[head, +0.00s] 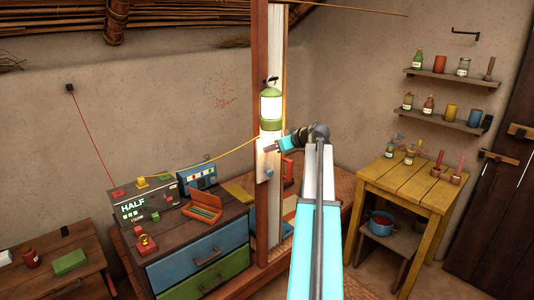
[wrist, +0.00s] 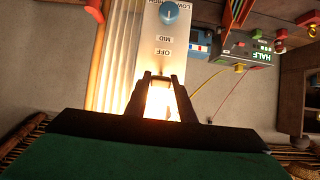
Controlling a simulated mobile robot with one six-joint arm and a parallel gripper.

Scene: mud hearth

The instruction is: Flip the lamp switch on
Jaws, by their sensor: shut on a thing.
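The lamp (head: 271,105) hangs on the post, with a green cap and a brightly glowing body. Below it is a pale switch plate (head: 263,163), also in the wrist view (wrist: 180,28), with the labels OFF, MID and LOW/HIGH. A blue knob (wrist: 169,12) sits at the LOW/HIGH end. My gripper (head: 274,147) is at the plate, just below the lamp. In the wrist view its fingertips (wrist: 162,76) are close together near the OFF label, shut on the lamp switch, which they mostly hide. Bright light shows between the fingers.
A box reading HALF (head: 133,205) stands on the drawer chest (head: 200,262), with a yellow cord (head: 215,157) running towards the post. A yellow table (head: 405,183) and wall shelves (head: 452,77) are at the right. The post (head: 274,40) is close to my gripper.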

